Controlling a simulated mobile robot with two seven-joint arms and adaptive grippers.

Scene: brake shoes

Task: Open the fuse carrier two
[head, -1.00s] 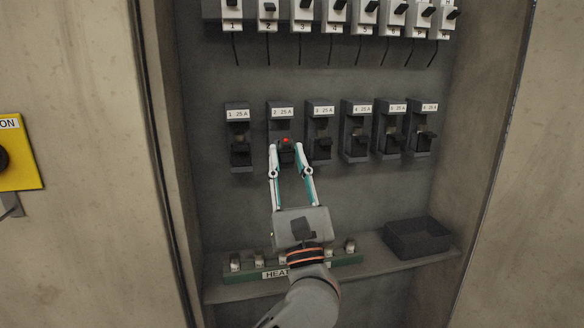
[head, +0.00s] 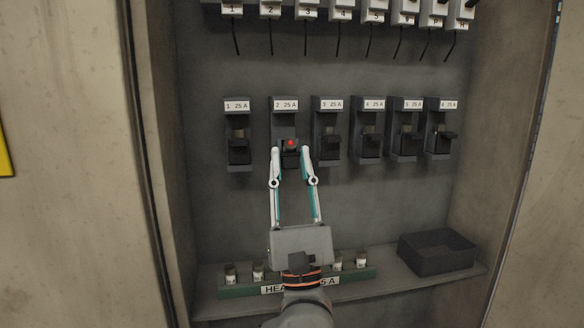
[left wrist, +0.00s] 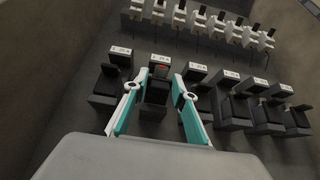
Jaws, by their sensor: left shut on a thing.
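Fuse carrier two (head: 290,159) is a dark block in the second holder of the row, under the label "2 25 A" (head: 285,104). A red light (head: 291,143) shows on it. My left gripper (head: 291,152) reaches up from below, with one fingertip on each side of the carrier, shut on it. In the left wrist view the carrier (left wrist: 157,92) stands between the two fingers. Whether the carrier has tilted out of its holder is hard to tell. My right gripper is in neither view.
Fuse carrier one (head: 239,151) and fuse carrier three (head: 330,146) stand close on either side. Numbered breakers (head: 308,12) line the top.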

